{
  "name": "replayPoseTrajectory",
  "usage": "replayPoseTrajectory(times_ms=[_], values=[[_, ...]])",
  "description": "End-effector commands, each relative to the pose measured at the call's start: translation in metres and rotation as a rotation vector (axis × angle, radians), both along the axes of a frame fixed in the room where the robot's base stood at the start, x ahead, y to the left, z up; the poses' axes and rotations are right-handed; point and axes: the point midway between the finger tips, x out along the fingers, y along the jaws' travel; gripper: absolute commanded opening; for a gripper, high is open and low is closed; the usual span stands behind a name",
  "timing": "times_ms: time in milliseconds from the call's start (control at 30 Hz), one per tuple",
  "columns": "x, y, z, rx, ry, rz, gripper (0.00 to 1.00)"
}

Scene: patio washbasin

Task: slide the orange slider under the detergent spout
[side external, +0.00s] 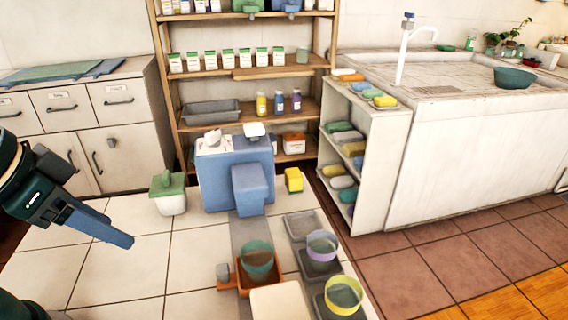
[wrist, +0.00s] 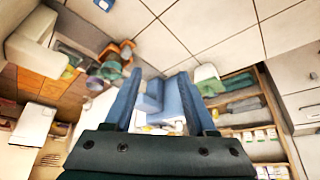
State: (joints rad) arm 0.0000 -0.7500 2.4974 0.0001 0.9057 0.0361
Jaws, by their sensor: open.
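The orange slider (side external: 243,282) is a small orange tray with a grey knob (side external: 223,271) at its left. It holds a translucent teal cup (side external: 257,257) and sits on a grey track in front of the blue detergent dispenser (side external: 213,180). The dispenser's blue spout block (side external: 250,188) juts toward the slider, with a gap between them. My gripper (side external: 130,241) is at the left, apart from both. In the wrist view my gripper (wrist: 160,72) is open and empty, with the dispenser (wrist: 172,98) beyond its fingers and the slider (wrist: 124,50) off to the left.
Several grey trays, two holding a purple-rimmed cup (side external: 321,246) and a yellow-rimmed cup (side external: 344,294), stand right of the slider. A green-lidded white bin (side external: 171,200) stands left of the dispenser, a yellow block (side external: 293,180) right. Floor between my gripper and the slider looks clear.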

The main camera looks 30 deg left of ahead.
Motion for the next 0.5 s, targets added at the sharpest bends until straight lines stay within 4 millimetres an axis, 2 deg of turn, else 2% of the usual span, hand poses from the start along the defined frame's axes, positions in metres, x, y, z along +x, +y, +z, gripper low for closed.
replayPoseTrajectory(times_ms=[100, 233, 367, 500], values=[[0.012, -0.001, 0.016, 0.041, -0.015, -0.083, 0.57], [0.030, -0.007, 0.024, 0.082, 0.027, -0.194, 0.57], [0.052, -0.016, 0.024, 0.117, 0.087, -0.316, 0.57], [0.076, -0.030, 0.014, 0.147, 0.167, -0.450, 0.57]])
